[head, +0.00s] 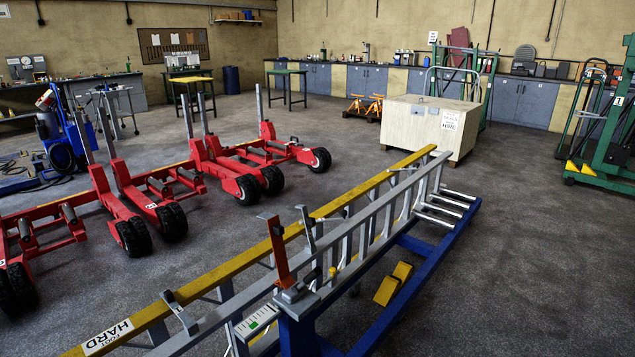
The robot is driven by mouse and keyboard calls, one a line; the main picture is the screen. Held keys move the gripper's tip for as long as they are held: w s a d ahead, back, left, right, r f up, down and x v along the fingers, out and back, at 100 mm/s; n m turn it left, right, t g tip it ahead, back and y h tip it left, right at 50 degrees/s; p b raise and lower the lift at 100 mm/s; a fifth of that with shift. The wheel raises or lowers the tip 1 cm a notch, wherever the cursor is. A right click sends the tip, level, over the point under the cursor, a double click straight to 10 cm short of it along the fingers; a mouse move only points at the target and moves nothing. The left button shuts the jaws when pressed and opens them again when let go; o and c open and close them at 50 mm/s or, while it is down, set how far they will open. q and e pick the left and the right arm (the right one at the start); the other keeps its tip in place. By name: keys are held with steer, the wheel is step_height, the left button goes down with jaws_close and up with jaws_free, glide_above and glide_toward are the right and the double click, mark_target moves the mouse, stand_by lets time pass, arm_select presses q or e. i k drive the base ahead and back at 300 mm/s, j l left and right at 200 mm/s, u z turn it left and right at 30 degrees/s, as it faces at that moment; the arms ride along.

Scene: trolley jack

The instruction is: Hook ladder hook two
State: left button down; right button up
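A long ladder-like frame lies across the foreground on a blue stand (432,250). It has a yellow rail (225,257), labelled "HARD" near its close end, and grey rails (372,218) with rungs. A small grey hook-like bracket (180,313) sits on the yellow rail near its close end. A second grey bracket (307,229) stands upright farther along. An upright red lever-like piece (277,250) rises from a grey block at the stand's close end. I cannot tell which piece is ladder hook two, or whether either bracket is hooked. Neither gripper shows.
Red wheeled jacks (150,197) stand at left. A pale wooden crate (430,125) stands beyond the ladder's far end. A green wheeled frame (600,160) is at right. Open floor lies at right and between jacks and ladder.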

mark_target(311, 248)
steer(key=i+l, duration=0.2)
steer(key=l, duration=0.2)
steer(key=i+l, duration=0.45)
steer(key=l, duration=0.3)
steer(key=i+l, duration=0.2)
steer(key=l, duration=0.2)
steer(key=i+l, duration=0.25)
steer(key=l, duration=0.15)
steer(key=i+l, duration=0.2)
steer(key=l, duration=0.15)
